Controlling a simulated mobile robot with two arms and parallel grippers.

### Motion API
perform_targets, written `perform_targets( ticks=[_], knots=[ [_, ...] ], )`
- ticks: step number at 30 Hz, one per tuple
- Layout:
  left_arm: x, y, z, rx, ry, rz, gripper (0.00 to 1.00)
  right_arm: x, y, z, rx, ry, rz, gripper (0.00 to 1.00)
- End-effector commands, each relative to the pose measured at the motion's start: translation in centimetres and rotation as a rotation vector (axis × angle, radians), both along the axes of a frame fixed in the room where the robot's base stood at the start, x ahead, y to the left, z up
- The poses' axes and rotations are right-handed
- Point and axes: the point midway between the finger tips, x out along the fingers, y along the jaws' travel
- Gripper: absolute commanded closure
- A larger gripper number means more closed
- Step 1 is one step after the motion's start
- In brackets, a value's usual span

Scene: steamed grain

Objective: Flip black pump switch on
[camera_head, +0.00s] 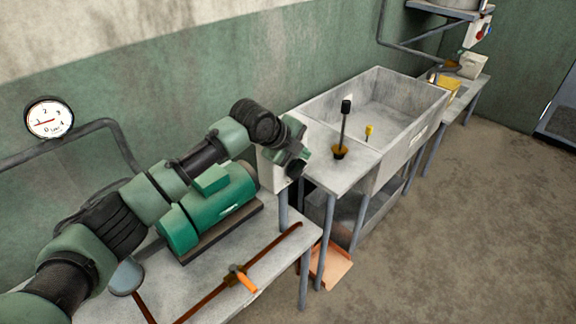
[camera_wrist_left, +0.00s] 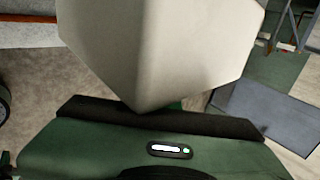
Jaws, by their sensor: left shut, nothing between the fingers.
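The green pump motor (camera_head: 225,200) sits on a dark base on the grey table at the left. A pale box (camera_head: 268,172) stands by the table's far right end, partly hidden by my left gripper. My left gripper (camera_head: 296,166) is shut and empty, at the box's right side in the head view; I cannot tell whether it touches. In the left wrist view, a large pale box (camera_wrist_left: 155,45) fills the upper middle, close beyond my green gripper body. The fingertips are hidden there. No black switch can be made out clearly. My right gripper is out of view.
A stone trough (camera_head: 400,100) stands beyond, with a black-knobbed upright lever (camera_head: 344,125) and a small yellow valve (camera_head: 369,131) near it. An orange-handled valve (camera_head: 242,276) is on a copper pipe in front. A gauge (camera_head: 49,118) hangs left. The floor at right is clear.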

Motion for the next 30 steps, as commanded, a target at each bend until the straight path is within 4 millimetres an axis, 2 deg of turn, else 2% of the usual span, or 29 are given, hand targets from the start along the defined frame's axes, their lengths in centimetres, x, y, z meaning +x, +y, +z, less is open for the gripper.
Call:
perform_targets(
  ticks=[9,30],
  knots=[
    [0.83,-0.71,-0.52,0.001,0.001,0.001,1.0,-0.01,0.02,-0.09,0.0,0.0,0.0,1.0],
    [0.83,-0.7,-0.53,0.001,0.0,0.001,1.0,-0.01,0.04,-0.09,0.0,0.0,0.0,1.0]
  ],
)
